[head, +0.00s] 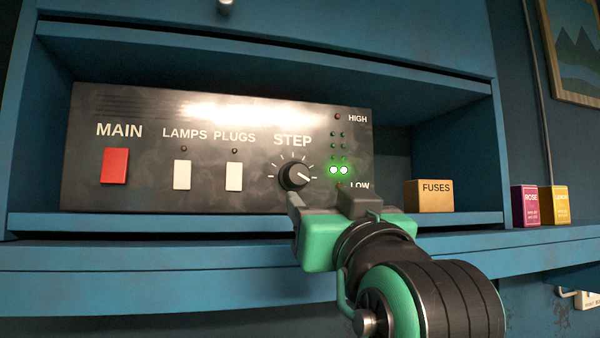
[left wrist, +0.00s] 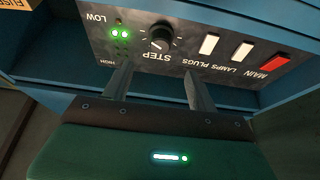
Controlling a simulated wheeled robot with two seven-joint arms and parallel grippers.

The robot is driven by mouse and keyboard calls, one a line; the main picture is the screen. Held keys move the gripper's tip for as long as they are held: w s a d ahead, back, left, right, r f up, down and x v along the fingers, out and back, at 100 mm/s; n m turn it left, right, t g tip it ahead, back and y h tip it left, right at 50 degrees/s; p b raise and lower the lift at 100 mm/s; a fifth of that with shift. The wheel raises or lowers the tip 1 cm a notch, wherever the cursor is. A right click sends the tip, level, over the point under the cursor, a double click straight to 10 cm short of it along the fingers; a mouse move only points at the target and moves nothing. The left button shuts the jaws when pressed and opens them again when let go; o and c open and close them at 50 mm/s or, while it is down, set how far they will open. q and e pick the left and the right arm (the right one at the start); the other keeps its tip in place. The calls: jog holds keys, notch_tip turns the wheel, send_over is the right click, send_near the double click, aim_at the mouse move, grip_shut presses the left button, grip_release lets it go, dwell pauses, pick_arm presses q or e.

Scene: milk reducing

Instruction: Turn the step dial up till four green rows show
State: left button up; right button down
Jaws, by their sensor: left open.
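The black step dial (head: 295,175) is on the right half of the dark control panel (head: 240,195), under the word STEP. Its white pointer mark points right and slightly down. In the light column (head: 339,170) one green row of two lamps is lit, just above LOW; the rows above are dark. My left gripper (head: 326,203) is open and empty, in front of the panel just below the dial. In the left wrist view the dial (left wrist: 160,38) appears upside down beyond the gap between the two fingers (left wrist: 160,82), apart from them. My right gripper is not in view.
A red MAIN switch (head: 115,166) and white LAMPS (head: 182,175) and PLUGS (head: 234,177) switches are left of the dial. A FUSES box (head: 429,196) stands right of the panel. Purple (head: 525,206) and yellow (head: 554,206) boxes stand farther right. The blue shelf edge (head: 130,221) runs below.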

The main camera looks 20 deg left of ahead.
aim_at(299, 179)
pick_arm(q)
jog(key=p+x, duration=0.5)
jog(key=x, duration=0.5)
jog(key=shift+w+a+r+p, duration=0.15)
jog(key=shift+w+a+p, duration=0.1)
jog(key=shift+p, duration=0.15)
jog(key=shift+w+a+p, duration=0.3)
jog(key=shift+w+a, duration=0.1)
jog(key=shift+w, duration=0.2)
jog(key=c, duration=1)
